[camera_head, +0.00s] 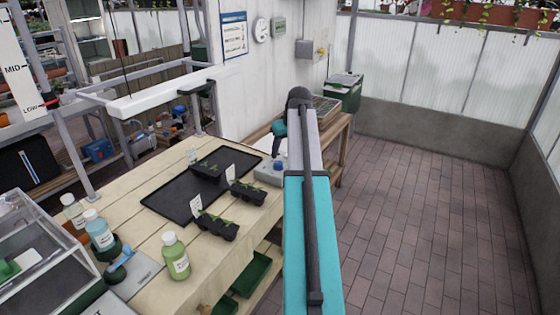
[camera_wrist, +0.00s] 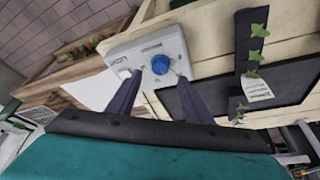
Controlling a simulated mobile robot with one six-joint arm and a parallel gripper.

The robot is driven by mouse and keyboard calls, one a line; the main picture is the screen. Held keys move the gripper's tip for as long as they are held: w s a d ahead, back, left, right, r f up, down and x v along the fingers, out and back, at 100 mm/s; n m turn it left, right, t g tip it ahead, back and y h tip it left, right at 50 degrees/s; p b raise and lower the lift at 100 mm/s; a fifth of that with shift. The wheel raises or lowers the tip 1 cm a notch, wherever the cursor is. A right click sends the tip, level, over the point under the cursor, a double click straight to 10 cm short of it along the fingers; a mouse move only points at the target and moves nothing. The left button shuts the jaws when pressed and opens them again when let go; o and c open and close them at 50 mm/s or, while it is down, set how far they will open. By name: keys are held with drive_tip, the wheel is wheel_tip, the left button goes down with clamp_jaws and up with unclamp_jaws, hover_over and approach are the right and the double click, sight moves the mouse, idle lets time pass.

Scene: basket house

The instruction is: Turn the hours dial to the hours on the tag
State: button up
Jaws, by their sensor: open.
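A grey control box (camera_head: 270,172) sits at the right edge of the wooden bench, with a blue dial on it. In the wrist view the box (camera_wrist: 182,45) fills the upper middle, with printed labels too small to read. Its round blue dial (camera_wrist: 160,67) shows between the tips of my gripper (camera_wrist: 157,76). The fingers are open, one on each side of the dial; I cannot tell if they touch the box.
Seedling trays (camera_head: 248,193) and a black mat (camera_head: 160,190) lie beside the box. Labelled bottles (camera_head: 175,256) and a clear-lidded case (camera_head: 40,245) stand at the bench's near left. The brick floor (camera_head: 420,220) at right is clear.

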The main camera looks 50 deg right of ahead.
sight(278, 163)
drive_tip(key=shift+x, duration=3.45)
drive_tip(key=shift+c, duration=0.3)
drive_tip(key=shift+p, duration=0.3)
drive_tip(key=c, duration=1)
